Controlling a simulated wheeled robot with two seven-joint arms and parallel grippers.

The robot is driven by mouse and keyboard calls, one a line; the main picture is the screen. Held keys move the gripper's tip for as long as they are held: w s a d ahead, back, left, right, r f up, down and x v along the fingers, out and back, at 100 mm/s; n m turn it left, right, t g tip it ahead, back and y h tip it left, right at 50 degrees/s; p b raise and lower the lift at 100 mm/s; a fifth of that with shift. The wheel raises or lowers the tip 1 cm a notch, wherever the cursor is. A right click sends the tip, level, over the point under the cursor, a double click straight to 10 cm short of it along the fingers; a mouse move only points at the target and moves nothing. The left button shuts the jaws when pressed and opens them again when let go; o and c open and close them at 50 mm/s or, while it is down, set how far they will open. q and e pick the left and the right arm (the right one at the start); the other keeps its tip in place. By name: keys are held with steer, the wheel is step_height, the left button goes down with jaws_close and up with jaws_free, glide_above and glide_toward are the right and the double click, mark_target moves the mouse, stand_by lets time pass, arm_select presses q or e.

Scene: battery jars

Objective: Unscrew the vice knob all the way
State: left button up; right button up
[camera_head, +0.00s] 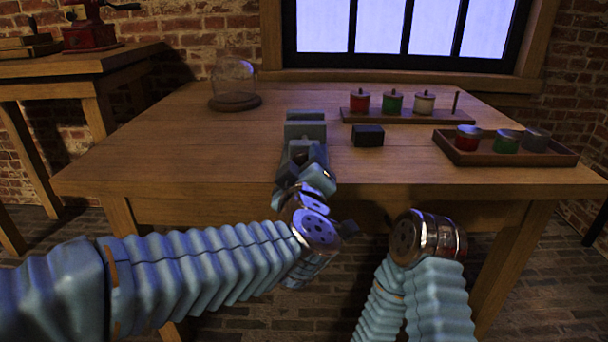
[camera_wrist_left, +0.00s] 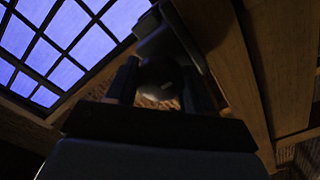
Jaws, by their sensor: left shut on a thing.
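The grey vice (camera_head: 305,131) stands at the front edge of the table. My left gripper (camera_head: 312,172) is at the vice's near side and is shut on its knob. The knob is mostly hidden by the gripper in the head view. In the dark left wrist view, the knob (camera_wrist_left: 160,73) shows as a dim rounded shape between the two fingers of the gripper (camera_wrist_left: 160,88). The vice body (camera_wrist_left: 165,40) is just beyond it. The right arm's joint shows low in the head view, but its gripper cannot be made out.
A small dark block (camera_head: 368,135) lies right of the vice. Behind it is a wooden rack (camera_head: 437,118) with lidded jars and a peg. A tray (camera_head: 505,156) with more jars is at the right, a glass dome (camera_head: 234,82) at back left. The table's left part is clear.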

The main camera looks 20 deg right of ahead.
arm_select(q)
steer(key=n+b, duration=0.1)
steer(key=n, duration=0.1)
steer(key=n+b, duration=0.2)
steer(key=shift+f+n, duration=0.3)
steer(key=shift+f, duration=0.1)
steer(key=n+b, duration=0.2)
steer(key=n, duration=0.1)
steer(key=shift+d+n, duration=0.1)
steer(key=shift+n, duration=0.2)
steer(key=n+b, duration=0.3)
steer(key=n, duration=0.1)
steer(key=shift+n, duration=0.3)
steer(key=n+b, duration=0.2)
steer(key=n, duration=0.1)
steer(key=shift+r+n, duration=0.2)
steer(key=shift+n, duration=0.1)
steer(key=n, duration=0.4)
steer(key=shift+r, duration=0.15)
steer(key=n, duration=1.1)
steer(key=shift+r, duration=0.1)
steer(key=shift+n, duration=2.4)
